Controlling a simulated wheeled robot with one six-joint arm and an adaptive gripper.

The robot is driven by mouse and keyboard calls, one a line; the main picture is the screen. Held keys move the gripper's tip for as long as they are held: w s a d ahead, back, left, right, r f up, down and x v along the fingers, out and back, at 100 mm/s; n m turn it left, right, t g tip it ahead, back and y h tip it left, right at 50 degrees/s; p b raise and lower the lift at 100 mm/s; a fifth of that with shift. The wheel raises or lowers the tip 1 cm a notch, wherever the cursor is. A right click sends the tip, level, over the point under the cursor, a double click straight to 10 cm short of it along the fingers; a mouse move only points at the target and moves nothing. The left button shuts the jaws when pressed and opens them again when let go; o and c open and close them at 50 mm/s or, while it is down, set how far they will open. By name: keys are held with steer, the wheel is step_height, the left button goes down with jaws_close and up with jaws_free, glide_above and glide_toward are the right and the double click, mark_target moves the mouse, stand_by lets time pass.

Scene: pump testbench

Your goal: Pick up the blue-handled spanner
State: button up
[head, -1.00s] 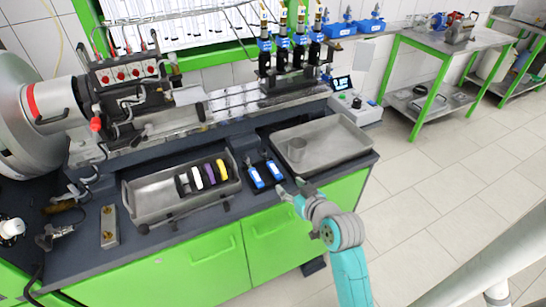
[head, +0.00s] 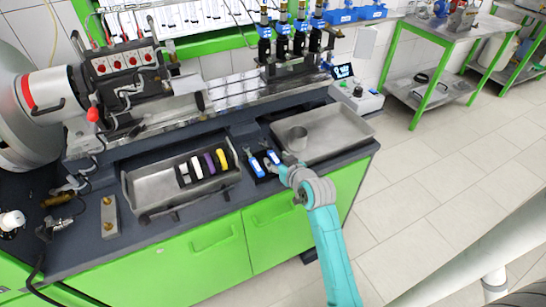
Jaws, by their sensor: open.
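Two small blue pieces with pale patches, the left one (head: 255,168) and the right one (head: 272,157), lie side by side on dark holders on the bench top. They are too small to tell whether either is the blue-handled spanner; no other spanner shape is clear. My gripper (head: 287,163) is just right of the right blue piece, above the bench between it and the flat metal tray. It is open and looks empty. The arm hides part of the bench edge below it.
A deeper metal tray (head: 150,199) with black, white, purple and yellow pieces is at left. The machine rail (head: 235,93) runs behind. Free floor lies right.

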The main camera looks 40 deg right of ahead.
steer(key=shift+w+d+f, duration=0.15)
steer(key=shift+w+f, duration=0.1)
steer(key=shift+w, duration=0.35)
jaws_close()
steer(key=shift+r, duration=0.15)
step_height(320, 180, up, 10)
stand_by(0.3)
steer(key=c, duration=1)
jaws_free()
jaws_close()
